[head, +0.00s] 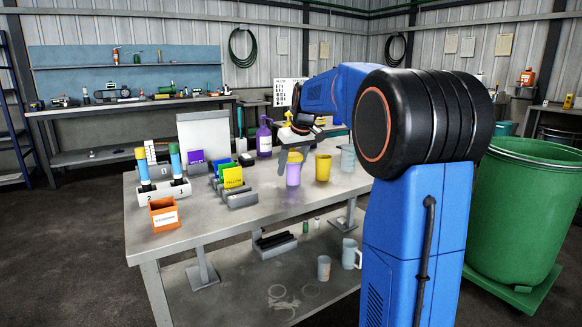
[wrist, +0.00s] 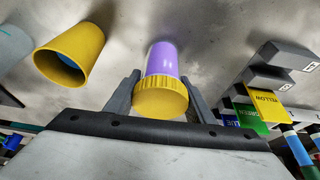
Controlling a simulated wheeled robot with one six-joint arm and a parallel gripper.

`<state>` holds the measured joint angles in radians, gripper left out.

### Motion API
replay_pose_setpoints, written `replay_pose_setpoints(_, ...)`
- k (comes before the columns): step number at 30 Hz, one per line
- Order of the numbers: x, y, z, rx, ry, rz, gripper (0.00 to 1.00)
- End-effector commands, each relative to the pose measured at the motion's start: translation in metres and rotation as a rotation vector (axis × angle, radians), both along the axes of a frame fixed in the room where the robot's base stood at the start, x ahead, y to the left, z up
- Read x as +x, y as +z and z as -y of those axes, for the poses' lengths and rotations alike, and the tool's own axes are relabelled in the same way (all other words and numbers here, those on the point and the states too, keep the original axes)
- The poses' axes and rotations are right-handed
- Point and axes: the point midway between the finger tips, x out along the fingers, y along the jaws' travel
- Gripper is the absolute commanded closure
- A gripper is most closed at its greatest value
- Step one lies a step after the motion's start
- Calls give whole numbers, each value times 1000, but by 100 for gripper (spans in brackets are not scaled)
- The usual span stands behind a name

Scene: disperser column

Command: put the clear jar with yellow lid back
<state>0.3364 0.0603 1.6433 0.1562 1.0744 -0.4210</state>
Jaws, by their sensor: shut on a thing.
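The jar (head: 293,174) has a yellow lid and looks purple through its clear wall. It is upright at the middle of the workbench. In the wrist view the jar (wrist: 163,60) sits between the two grey fingers, with its ridged yellow lid (wrist: 160,98) nearest my palm. My gripper (head: 294,156) is shut on the jar near its lid; it also shows in the wrist view (wrist: 160,82). I cannot tell whether the jar's base touches the bench top.
A yellow cup (head: 323,167) and a clear beaker (head: 348,158) stand right of the jar. Left are card holders with a yellow card (head: 232,177), an orange bin (head: 163,214) and a two-tube stand (head: 164,190). A purple bottle (head: 264,139) stands behind. The bench front (head: 270,208) is clear.

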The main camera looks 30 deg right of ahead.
Motion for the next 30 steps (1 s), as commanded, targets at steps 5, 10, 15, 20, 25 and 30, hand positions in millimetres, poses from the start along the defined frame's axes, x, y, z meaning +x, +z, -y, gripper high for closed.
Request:
replay_pose_setpoints(5,0,-2,0,0,0,0,35)
replay_pose_setpoints(10,0,-2,0,0,0,0,33)
replay_pose_setpoints(15,0,-1,0,0,0,0,33)
replay_pose_setpoints(20,-4,12,0,-1,0,3,33)
replay_pose_setpoints(25,-16,40,1,0,-1,3,33)
replay_pose_setpoints(30,-29,71,1,-1,0,2,33)
